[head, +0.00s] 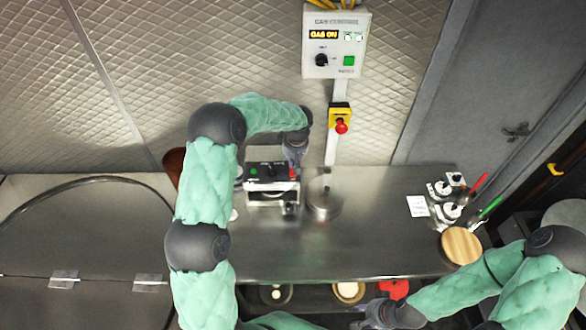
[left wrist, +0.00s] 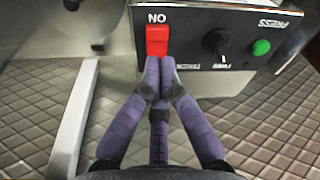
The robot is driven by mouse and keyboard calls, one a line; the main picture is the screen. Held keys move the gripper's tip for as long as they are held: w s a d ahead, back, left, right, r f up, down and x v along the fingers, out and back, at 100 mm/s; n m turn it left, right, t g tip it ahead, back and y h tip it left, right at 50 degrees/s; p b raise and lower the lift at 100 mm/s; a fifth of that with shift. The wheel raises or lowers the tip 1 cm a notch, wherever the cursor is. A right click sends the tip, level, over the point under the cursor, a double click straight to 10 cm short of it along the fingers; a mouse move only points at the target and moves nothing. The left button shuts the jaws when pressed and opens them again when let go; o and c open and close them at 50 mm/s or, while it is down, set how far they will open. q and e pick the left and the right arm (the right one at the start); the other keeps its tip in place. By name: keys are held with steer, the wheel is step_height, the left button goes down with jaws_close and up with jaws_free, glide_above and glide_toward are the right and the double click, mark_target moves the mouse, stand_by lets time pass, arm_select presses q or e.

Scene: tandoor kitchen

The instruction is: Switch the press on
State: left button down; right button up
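The press (head: 265,198) stands on the steel counter, partly hidden by my left arm. In the left wrist view its dark front panel (left wrist: 192,50) carries a red rocker switch (left wrist: 157,40) with lettering above it that reads "NO". A black knob (left wrist: 217,42) and a green button (left wrist: 261,47) sit to the right of the switch. My left gripper (left wrist: 160,62) is shut and empty, its fingertips at the lower edge of the red switch; I cannot tell whether they touch. It shows at the press in the head view (head: 294,160). My right gripper (head: 372,315) is low, away from the press; its fingers are unclear.
A gas control box (head: 336,45) and a red emergency button (head: 341,126) are on the wall behind. A round metal piece (head: 323,203) is right of the press. A wooden round (head: 461,246) and small devices (head: 445,200) stand at the right. The counter (head: 375,235) between is clear.

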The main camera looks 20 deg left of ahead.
arm_select(q)
steer(key=shift+r+p, duration=0.5)
steer(key=shift+r, duration=1.35)
